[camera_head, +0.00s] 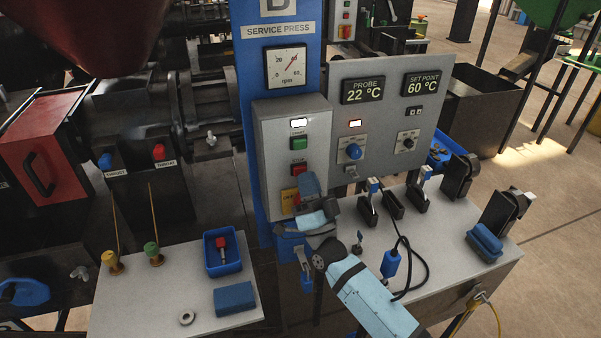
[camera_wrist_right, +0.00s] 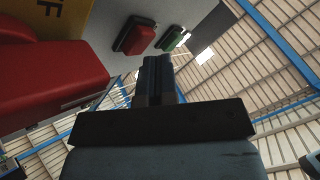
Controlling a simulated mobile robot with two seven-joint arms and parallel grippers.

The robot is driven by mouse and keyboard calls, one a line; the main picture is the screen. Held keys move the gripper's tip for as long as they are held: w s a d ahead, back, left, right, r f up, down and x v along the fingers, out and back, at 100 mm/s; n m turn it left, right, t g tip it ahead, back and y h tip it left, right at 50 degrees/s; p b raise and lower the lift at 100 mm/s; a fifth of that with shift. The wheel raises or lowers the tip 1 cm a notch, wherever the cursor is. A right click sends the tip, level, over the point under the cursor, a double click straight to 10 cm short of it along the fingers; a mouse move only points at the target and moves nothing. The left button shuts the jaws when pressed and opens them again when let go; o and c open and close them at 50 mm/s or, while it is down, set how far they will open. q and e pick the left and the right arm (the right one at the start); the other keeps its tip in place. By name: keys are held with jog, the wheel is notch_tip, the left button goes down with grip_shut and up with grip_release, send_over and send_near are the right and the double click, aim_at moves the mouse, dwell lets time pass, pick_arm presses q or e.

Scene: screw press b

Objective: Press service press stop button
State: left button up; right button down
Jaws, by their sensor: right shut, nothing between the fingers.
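The service press control box (camera_head: 263,150) is a grey box on a blue column. It carries a green start button (camera_head: 299,143) with the red stop button (camera_head: 297,169) below it. In the right wrist view the red stop button (camera_wrist_right: 138,40) is just beyond and left of the fingertips, with the green button (camera_wrist_right: 172,40) farther on. My right gripper (camera_head: 309,184) is shut and empty, in front of the box's lower part. Its fingers also show in the right wrist view (camera_wrist_right: 157,62). I cannot tell whether they touch the button. My left gripper is not in view.
A yellow plate (camera_head: 288,196) with a large red part (camera_wrist_right: 50,70) lies below the stop button, close to my right gripper. A white lamp (camera_head: 299,122) is lit above. A panel with displays (camera_head: 388,110) stands right. Tables with tools (camera_head: 150,300) are in front.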

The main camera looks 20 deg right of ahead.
jog(key=shift+w, duration=0.5)
dwell(1.0)
jog(key=shift+s+f, duration=0.1)
jog(key=shift+s, duration=0.7)
jog(key=s+p, duration=0.2)
jog(key=s, duration=0.3)
dwell(0.8)
